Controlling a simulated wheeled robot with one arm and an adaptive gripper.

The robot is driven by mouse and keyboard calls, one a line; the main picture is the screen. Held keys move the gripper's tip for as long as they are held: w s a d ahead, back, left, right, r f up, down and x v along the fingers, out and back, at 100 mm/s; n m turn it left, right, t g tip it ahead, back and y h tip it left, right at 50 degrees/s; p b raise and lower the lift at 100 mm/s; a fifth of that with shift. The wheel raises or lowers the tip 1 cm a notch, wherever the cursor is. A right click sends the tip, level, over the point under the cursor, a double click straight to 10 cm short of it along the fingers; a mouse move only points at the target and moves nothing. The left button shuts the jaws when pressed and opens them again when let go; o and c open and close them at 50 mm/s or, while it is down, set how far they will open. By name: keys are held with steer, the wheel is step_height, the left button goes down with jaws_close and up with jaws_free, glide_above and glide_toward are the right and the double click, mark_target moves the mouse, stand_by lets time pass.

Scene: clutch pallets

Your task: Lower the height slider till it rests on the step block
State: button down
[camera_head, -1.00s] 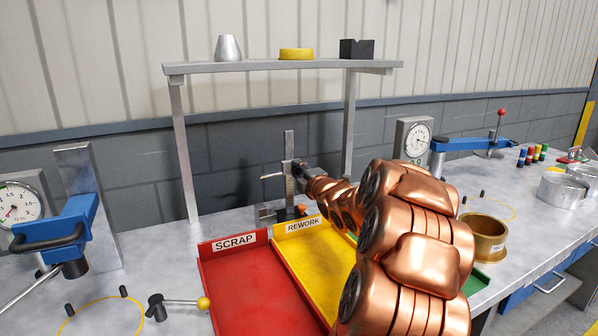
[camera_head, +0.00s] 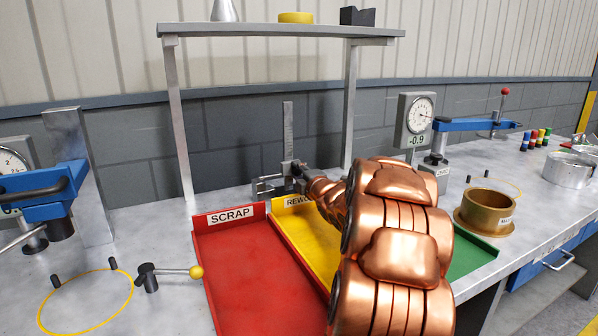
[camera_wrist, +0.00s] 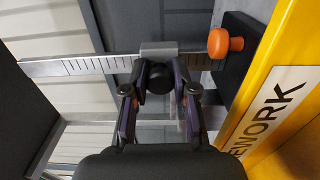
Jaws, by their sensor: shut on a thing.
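The height gauge's upright graduated column (camera_head: 288,128) stands behind the yellow tray; it runs sideways in the wrist view (camera_wrist: 75,65). The grey height slider (camera_wrist: 158,50) sits on the column, a short way above the dark base (camera_wrist: 240,65) with its orange knob (camera_wrist: 222,42). My gripper (camera_wrist: 158,82) is shut on the slider's round black knob (camera_wrist: 158,77). In the head view my arm partly hides the slider and gripper. A grey metal block, seemingly the step block (camera_head: 266,189), is left of the column, close under the slider's arm. I cannot tell whether they touch.
The red SCRAP tray (camera_head: 245,262) and yellow REWORK tray (camera_head: 292,207) lie in front of the gauge. A shelf (camera_head: 280,31) spans above it. A brass cup (camera_head: 487,208) and dial gauge (camera_head: 416,122) stand right; a blue-armed fixture (camera_head: 50,190) stands left.

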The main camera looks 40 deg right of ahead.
steer(key=shift+w+a+f, duration=0.1)
steer(key=shift+f, duration=0.2)
steer(key=c, duration=0.9)
jaws_free()
steer(key=shift+w, duration=0.15)
step_height(320, 180, up, 10)
steer(key=shift+r, duration=0.1)
steer(key=v, duration=0.9)
stand_by(0.8)
stand_by(0.5)
